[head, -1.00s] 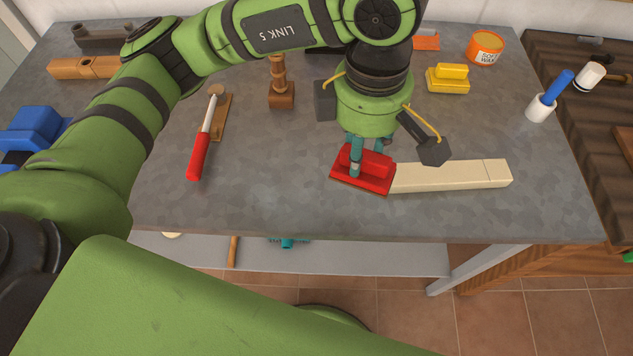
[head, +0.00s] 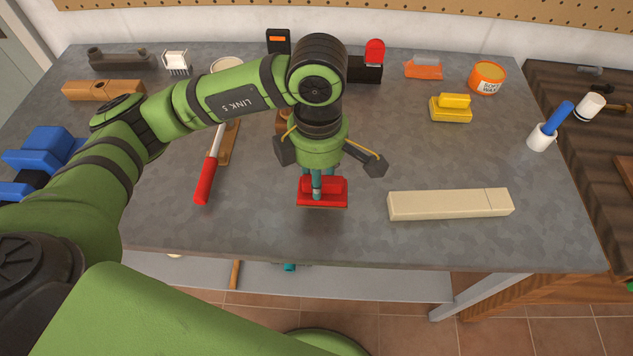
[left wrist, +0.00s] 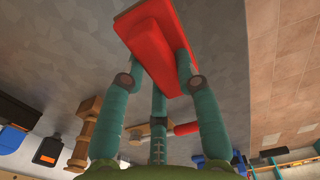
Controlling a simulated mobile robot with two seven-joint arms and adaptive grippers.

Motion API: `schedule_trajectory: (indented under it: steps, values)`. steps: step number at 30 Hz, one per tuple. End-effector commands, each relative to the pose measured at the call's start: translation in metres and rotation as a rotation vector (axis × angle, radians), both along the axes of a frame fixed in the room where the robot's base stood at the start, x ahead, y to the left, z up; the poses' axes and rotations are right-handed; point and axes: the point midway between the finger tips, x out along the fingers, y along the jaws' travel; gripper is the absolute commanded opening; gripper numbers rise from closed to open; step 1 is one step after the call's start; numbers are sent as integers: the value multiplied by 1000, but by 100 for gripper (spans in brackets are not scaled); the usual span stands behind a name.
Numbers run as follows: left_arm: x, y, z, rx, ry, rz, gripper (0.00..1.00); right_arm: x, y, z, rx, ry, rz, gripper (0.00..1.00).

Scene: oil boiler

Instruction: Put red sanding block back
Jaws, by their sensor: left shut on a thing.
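The red sanding block (head: 337,189) has a red handle on a flat red base. In the head view it is in my left gripper (head: 318,190), over the front middle of the grey worktop. My left gripper is shut on its handle. In the left wrist view the teal fingers (left wrist: 160,95) close around the red block (left wrist: 158,42). Whether the block's underside touches the worktop is hard to tell. The yellow sanding block (head: 451,109) sits at the back right. My right gripper is not in view.
A pale wooden beam (head: 445,204) lies to the right of the block. A red-handled tool (head: 206,178) lies to the left. An orange soft wax tin (head: 487,77) and an orange item (head: 423,67) stand at the back right. The worktop between is mostly clear.

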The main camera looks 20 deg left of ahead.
Motion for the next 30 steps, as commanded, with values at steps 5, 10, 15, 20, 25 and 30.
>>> schedule_trajectory:
  steps: [5, 10, 15, 20, 25, 30]
  values:
    - [0, 3, -15, 1, 4, 0, 6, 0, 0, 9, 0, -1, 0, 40]
    - [1, 3, -38, 1, 1, 1, 6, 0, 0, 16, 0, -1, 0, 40]
    - [1, 3, -43, 0, -1, -2, 6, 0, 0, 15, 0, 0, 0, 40]
    - [1, 3, -43, 0, -1, -1, 6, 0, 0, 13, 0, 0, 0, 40]
    - [1, 3, -45, 0, -1, -1, 48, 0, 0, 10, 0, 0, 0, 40]
    - [1, 3, -45, 0, -1, -1, 55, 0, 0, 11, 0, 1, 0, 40]
